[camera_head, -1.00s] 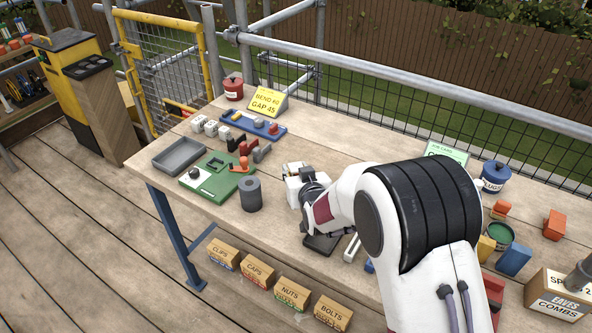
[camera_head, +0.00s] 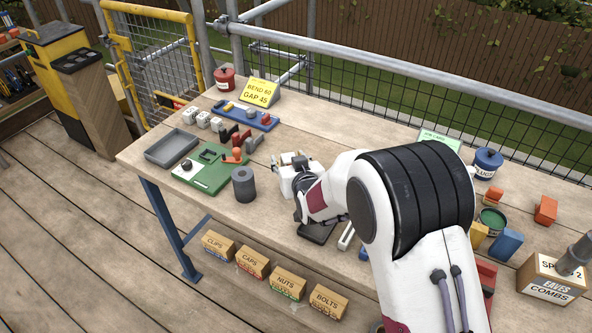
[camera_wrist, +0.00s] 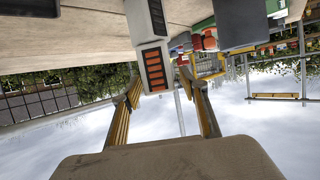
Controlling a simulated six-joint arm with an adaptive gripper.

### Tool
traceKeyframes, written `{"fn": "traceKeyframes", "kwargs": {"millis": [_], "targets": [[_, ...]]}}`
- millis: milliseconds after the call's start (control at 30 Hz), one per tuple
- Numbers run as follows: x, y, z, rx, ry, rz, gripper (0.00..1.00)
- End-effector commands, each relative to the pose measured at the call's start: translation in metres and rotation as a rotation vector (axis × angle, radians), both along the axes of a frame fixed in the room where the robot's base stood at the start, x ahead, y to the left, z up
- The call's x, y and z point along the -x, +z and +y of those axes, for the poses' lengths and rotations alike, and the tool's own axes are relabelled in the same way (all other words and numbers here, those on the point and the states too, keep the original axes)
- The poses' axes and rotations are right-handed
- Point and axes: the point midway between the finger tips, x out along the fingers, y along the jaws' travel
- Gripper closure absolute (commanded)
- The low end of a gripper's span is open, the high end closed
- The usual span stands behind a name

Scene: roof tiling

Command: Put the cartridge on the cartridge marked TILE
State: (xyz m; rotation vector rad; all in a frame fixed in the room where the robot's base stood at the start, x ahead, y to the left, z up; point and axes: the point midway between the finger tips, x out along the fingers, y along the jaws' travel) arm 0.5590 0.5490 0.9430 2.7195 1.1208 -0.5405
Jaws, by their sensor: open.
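A pale block with a dark face and orange slots (camera_wrist: 153,68), perhaps the cartridge, shows between and beyond my gripper's fingers in the wrist view. My gripper (camera_wrist: 165,95) is open, its yellow-padded fingers apart on either side of the block's lower end; contact cannot be told. In the head view my gripper (camera_head: 298,178) is low over the bench, beside a white block (camera_head: 286,182) that it partly hides. Several small white blocks (camera_head: 203,119) stand at the back left; their marks are too small to read. I cannot make out the word TILE anywhere.
A dark grey cylinder (camera_head: 244,185) stands left of my gripper, with a green board (camera_head: 211,181) and grey tray (camera_head: 172,147) beyond. A dark flat pad (camera_head: 317,232) lies in front. A blue tray (camera_head: 247,119) is behind. Small boxes (camera_head: 252,262) sit below the front edge.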

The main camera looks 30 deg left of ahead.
Motion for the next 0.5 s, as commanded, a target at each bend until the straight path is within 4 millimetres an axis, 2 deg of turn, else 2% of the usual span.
{"fn": "traceKeyframes", "kwargs": {"millis": [500], "targets": [[0.030,0.017,-0.029,0.001,0.000,0.001,0.56]]}}
